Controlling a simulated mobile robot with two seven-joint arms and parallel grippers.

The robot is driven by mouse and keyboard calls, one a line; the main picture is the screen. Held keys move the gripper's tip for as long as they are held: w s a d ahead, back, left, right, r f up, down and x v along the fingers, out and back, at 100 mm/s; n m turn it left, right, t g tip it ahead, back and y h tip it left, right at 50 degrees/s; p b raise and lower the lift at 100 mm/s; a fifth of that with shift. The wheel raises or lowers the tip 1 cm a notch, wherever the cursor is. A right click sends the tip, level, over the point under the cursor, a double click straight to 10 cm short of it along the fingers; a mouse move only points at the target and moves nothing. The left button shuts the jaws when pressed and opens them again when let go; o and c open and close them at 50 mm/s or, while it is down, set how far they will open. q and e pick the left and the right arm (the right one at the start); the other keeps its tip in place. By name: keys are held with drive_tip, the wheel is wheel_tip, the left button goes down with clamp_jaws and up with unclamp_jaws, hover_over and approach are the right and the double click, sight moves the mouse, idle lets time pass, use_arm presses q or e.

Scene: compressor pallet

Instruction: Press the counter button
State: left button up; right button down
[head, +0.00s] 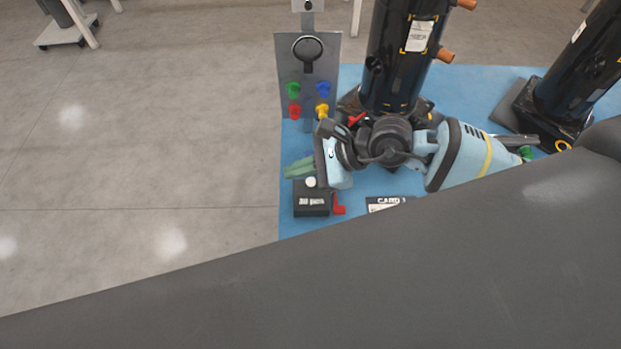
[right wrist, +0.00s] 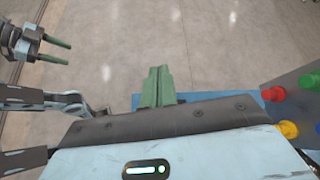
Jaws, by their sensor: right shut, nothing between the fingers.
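The counter is a small black box (head: 311,207) with white lettering on its front, on the blue pallet surface. Its pale round button (head: 310,182) shows on top. My right gripper (head: 292,169) has its green fingers shut and empty, just behind and above the button in the head view; I cannot tell whether it touches the box. In the right wrist view the shut fingers (right wrist: 157,78) point out over the floor, and neither counter nor button shows. My left gripper (right wrist: 62,50) appears at the upper left there, its two green fingers apart and empty.
A grey panel (head: 293,70) with coloured knobs stands behind the counter. A black compressor cylinder (head: 395,75) stands right of it, another (head: 572,85) farther right. A red piece (head: 338,206) and a labelled card (head: 388,203) lie right of the counter.

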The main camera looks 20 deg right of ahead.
drive_tip(key=w+d+n+t+h, duration=0.1)
drive_tip(key=w+d+n+h, duration=0.2)
drive_tip(key=d, duration=0.2)
drive_tip(key=shift+w+d, duration=0.15)
drive_tip(key=shift+w, duration=0.2)
use_arm(q)
drive_tip(key=shift+s+f, duration=0.1)
use_arm(e)
drive_tip(key=shift+f, duration=0.1)
drive_tip(key=b, duration=0.4)
hover_over(316, 183)
wheel_tip(316, 183, down, 8)
drive_tip(key=shift+r, duration=0.1)
drive_tip(key=shift+f, duration=0.35)
use_arm(q)
drive_tip(key=shift+g, duration=0.5)
drive_tip(key=s+f, duration=0.1)
drive_tip(key=f, duration=0.2)
drive_tip(key=s+f, duration=0.1)
drive_tip(key=f, duration=0.1)
drive_tip(key=shift+s+d, duration=0.2)
drive_tip(key=shift+s, duration=0.15)
drive_tip(key=shift+s+f, duration=0.2)
drive_tip(key=shift+s, duration=0.3)
